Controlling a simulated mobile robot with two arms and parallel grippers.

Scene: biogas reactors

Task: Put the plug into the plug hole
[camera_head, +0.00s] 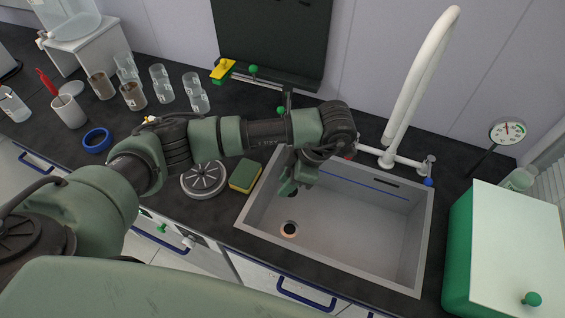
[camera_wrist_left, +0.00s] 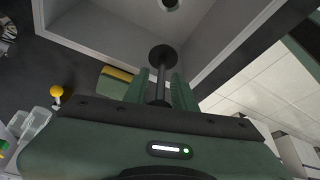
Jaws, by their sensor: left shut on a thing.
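My left gripper (camera_head: 290,187) hangs over the left part of the grey sink (camera_head: 350,225). It is shut on the black plug, which shows best in the left wrist view as a round dark disc (camera_wrist_left: 162,57) on a stem between the two green fingers. In the left wrist view the hole (camera_wrist_left: 170,3) is at the top edge, apart from the plug. My right gripper is not in view.
A white tap (camera_head: 410,90) arches behind the sink. A yellow-green sponge (camera_head: 245,175) and a grey round strainer-like disc (camera_head: 203,179) lie left of it. A green box (camera_head: 505,250) stands to the right. Several beakers (camera_head: 132,95) stand at the back left.

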